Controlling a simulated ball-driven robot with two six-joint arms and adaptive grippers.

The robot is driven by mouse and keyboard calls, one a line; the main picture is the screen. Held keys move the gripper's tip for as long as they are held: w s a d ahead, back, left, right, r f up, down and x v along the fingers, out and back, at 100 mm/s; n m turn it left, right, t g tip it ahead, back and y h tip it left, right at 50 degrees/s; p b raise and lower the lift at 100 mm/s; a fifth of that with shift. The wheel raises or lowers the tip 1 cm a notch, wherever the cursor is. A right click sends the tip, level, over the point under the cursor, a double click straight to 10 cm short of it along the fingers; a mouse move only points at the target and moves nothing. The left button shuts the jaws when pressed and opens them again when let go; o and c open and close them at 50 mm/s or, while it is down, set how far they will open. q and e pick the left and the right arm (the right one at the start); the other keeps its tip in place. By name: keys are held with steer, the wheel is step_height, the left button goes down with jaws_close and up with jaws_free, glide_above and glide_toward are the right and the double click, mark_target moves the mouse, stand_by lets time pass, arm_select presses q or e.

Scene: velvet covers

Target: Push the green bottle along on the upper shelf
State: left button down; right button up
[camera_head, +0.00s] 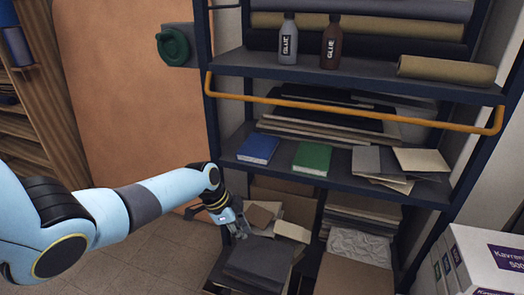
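Two bottles labelled GLUE stand upright, side by side and apart, on the upper shelf (365,72). One is a grey bottle (289,40) and the other a brown bottle (331,42); I see no bottle that looks green. My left gripper (241,231) is low, well below the bottles, in front of the bottom compartment near a stack of dark sheets. It touches neither bottle. Its fingers are small and dark, and I cannot make out their opening. My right gripper is not in view.
An orange rail (350,115) runs along the front below the upper shelf. A tan roll (446,70) lies at that shelf's right. The lower shelf holds a blue book (258,148), a green book (312,158) and loose sheets. White boxes (480,262) stand at lower right.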

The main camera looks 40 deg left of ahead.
arm_select(q)
steer(key=s+d+f+n+g+y+b, duration=0.1)
steer(key=s+d+f+n, duration=0.1)
steer(key=s+f, duration=0.7)
steer(key=s+d+f+n+y+b, duration=0.1)
steer(key=s+f+n, duration=0.3)
steer(key=s+f, duration=0.5)
steer(key=s+d+f+n+g+y+b, duration=0.1)
steer(key=s+d+f+n+b, duration=0.2)
steer(key=s+f, duration=0.6)
steer(key=shift+s+f+n+g+y, duration=0.25)
steer(key=shift+s+n, duration=0.35)
steer(key=shift+s, duration=8)
